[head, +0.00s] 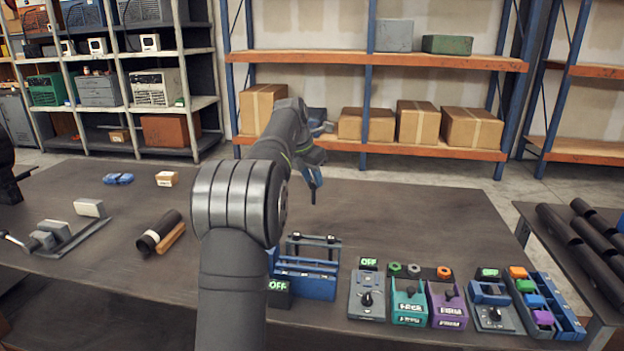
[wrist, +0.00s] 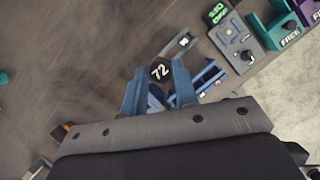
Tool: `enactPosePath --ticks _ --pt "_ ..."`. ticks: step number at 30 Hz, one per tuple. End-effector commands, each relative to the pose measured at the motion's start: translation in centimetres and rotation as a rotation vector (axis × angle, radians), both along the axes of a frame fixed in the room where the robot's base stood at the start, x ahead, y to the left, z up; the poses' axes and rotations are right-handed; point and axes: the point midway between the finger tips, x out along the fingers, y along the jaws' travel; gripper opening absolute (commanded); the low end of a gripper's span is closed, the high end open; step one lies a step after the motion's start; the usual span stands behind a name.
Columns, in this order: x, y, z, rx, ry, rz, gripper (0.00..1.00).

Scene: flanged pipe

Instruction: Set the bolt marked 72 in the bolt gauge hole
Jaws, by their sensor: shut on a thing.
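The bolt marked 72 (wrist: 159,72) shows its dark round head, with white digits, between my gripper's blue fingers in the wrist view. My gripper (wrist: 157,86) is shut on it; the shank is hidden. In the head view my gripper (head: 314,183) is above the table, behind the blue rack, pointing down. I cannot tell for sure which fixture is the bolt gauge. A blue fixture with dark upright bars (head: 306,275) stands at the table's front middle, partly behind my arm. Its blue parts also show beside the fingers in the wrist view (wrist: 208,78). No gauge hole is clearly visible.
Right of the blue fixture stand a grey box with a knob (head: 367,297), a teal box (head: 408,302), a purple box (head: 447,304) and another knob box (head: 491,307). A clamp (head: 60,235) and dark cylinder (head: 158,233) lie left. The table's back right is clear.

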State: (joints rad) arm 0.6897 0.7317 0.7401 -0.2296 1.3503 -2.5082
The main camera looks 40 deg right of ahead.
Motion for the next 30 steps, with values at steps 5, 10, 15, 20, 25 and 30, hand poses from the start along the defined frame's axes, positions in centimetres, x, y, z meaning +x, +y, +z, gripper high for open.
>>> enactPosePath --ticks 5,10,15,20,25,30 --pt "0.7 1.1 -0.7 0.001 0.001 0.003 0.00" --pt "3.0 5.3 -3.6 0.003 0.005 0.004 0.00" --pt "5.0 10.3 -6.8 0.001 0.003 0.003 0.00" --pt "5.8 13.5 -8.8 -0.001 0.002 0.002 0.00" --pt "6.1 14.6 -9.5 -0.001 -0.002 0.001 0.00" --pt "6.1 14.6 -9.5 -0.001 -0.002 0.001 0.00"
